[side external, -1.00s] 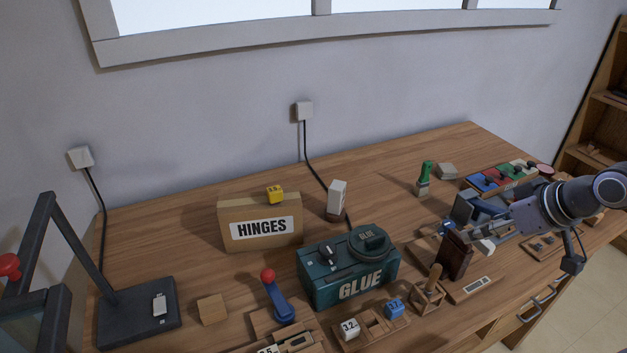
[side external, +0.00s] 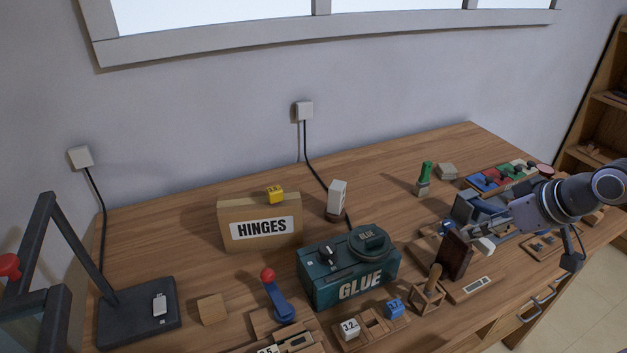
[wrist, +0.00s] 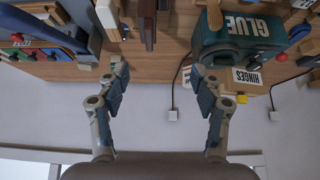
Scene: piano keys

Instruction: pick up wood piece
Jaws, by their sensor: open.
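Several wooden things are in view, and I cannot tell which one is the wood piece. A dark brown upright wood piece (side external: 454,256) stands near my gripper on the right of the desk. It also shows at the top middle of the wrist view (wrist: 149,20). A plain light wood block (side external: 212,309) lies at the front left, far from my gripper. My gripper (wrist: 166,88) is open, with nothing between its fingers in the wrist view. In the side view my gripper's fingertips are hard to make out among the parts behind the dark piece.
A green GLUE box (side external: 348,268) stands in the middle, with a HINGES box (side external: 260,222) behind it. A small wooden stand (side external: 428,297) is in front of the dark piece. A colored tray (side external: 500,177) is at the back right. The desk's back middle is mostly clear.

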